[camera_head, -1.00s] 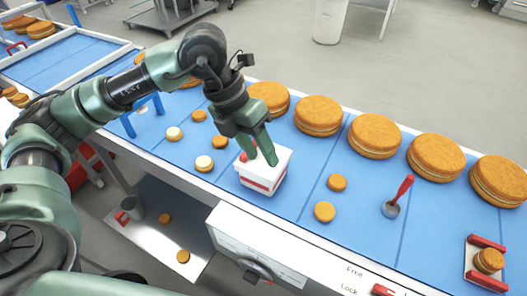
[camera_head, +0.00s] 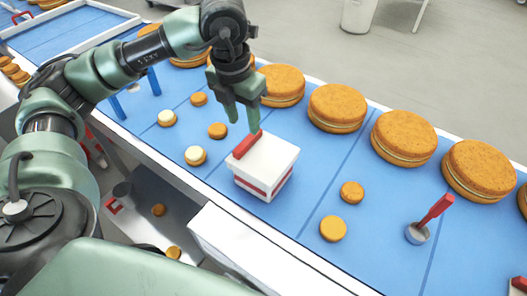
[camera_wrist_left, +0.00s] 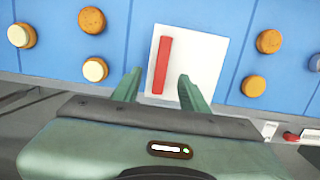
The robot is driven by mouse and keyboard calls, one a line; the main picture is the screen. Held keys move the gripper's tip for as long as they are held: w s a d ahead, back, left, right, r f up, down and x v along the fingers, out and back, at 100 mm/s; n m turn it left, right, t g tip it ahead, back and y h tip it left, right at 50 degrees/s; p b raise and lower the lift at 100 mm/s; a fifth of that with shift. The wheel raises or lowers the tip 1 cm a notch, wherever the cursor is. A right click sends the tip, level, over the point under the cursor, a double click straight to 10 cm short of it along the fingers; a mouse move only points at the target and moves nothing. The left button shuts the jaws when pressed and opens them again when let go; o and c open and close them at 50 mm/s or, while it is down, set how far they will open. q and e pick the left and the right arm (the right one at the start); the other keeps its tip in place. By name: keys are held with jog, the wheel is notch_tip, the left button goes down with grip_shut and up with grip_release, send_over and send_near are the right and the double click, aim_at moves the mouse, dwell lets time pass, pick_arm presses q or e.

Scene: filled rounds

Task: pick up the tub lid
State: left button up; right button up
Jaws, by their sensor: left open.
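The tub lid (camera_head: 274,156) is white and square with a red bar handle (camera_head: 246,144) along its left side. It sits on a white tub (camera_head: 262,188) with a red band, on the blue belt. In the left wrist view the lid (camera_wrist_left: 196,62) lies ahead of the fingers, its red bar (camera_wrist_left: 161,65) upright in the picture between their lines. My left gripper (camera_head: 243,127) is open and empty, its fingertips close to the red bar in the head view; whether they touch it is unclear. My right gripper is not in view.
Large filled rounds (camera_head: 337,107) line the belt's far side. Small rounds (camera_head: 333,228) lie left and right of the tub. A red-handled scoop (camera_head: 417,233) stands to the right. The blue belt (camera_head: 300,222) is bare just right of the tub.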

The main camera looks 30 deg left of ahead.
aim_at(248, 140)
pick_arm(q)
jog(key=shift+s+f+p, duration=0.1)
jog(key=shift+f+p, duration=0.25)
jog(key=shift+f, duration=0.45)
jog(key=f, duration=0.1)
jog(key=f+p, duration=0.1)
jog(key=f, duration=0.1)
jog(key=f+p, duration=0.1)
jog(key=shift+w+d+f, duration=0.15)
jog(key=shift+w+f, duration=0.1)
jog(key=shift+w, duration=0.1)
jog(key=shift+f, duration=0.2)
grip_shut()
